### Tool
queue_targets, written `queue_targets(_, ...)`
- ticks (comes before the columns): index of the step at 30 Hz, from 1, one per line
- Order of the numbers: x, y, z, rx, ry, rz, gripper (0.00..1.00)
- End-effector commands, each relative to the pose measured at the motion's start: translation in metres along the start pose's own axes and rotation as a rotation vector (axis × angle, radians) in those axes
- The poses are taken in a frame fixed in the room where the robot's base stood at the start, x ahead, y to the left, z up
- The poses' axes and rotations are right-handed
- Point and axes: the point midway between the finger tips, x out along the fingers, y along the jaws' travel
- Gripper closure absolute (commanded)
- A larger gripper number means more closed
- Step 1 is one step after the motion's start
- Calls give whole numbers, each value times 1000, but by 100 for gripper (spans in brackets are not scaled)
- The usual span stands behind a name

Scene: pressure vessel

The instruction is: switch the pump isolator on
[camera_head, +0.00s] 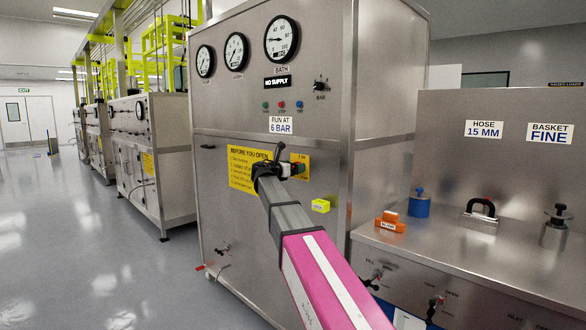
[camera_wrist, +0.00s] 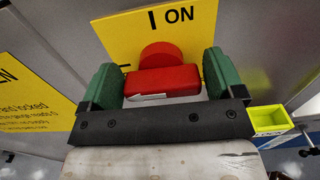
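The pump isolator has a red handle (camera_wrist: 162,82) on a round red hub in front of a yellow plate (camera_wrist: 118,38) marked "I ON". In the wrist view the handle lies crosswise. My gripper (camera_wrist: 163,78) has its two green finger pads at either end of the handle, with narrow gaps seeming to show beside it. The fingers are apart, around the handle; firm contact cannot be told. In the head view my gripper (camera_head: 288,166) reaches the cabinet front at the yellow isolator plate (camera_head: 304,160), and mostly hides the handle.
The steel cabinet (camera_head: 230,110) carries gauges and a "BEFORE YOU OPEN" sign (camera_head: 238,168). A small yellow-green box (camera_head: 320,206) sits right of the isolator, also in the wrist view (camera_wrist: 270,119). A steel bench (camera_head: 470,255) stands at right. Floor is clear at left.

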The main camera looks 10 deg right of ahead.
Motion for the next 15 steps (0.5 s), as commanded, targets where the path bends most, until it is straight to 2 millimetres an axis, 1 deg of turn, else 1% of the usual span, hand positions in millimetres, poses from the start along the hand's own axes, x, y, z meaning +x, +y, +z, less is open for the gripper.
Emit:
queue_targets(1, 0, 0, 0, 0, 0, 0, 29)
queue_targets(3, 0, 0, 0, 0, 0, 0, 47)
queue_targets(11, 0, 0, 0, 12, 0, 0, 47)
queue_targets(15, 0, -1, 0, 53, 0, -1, 47)
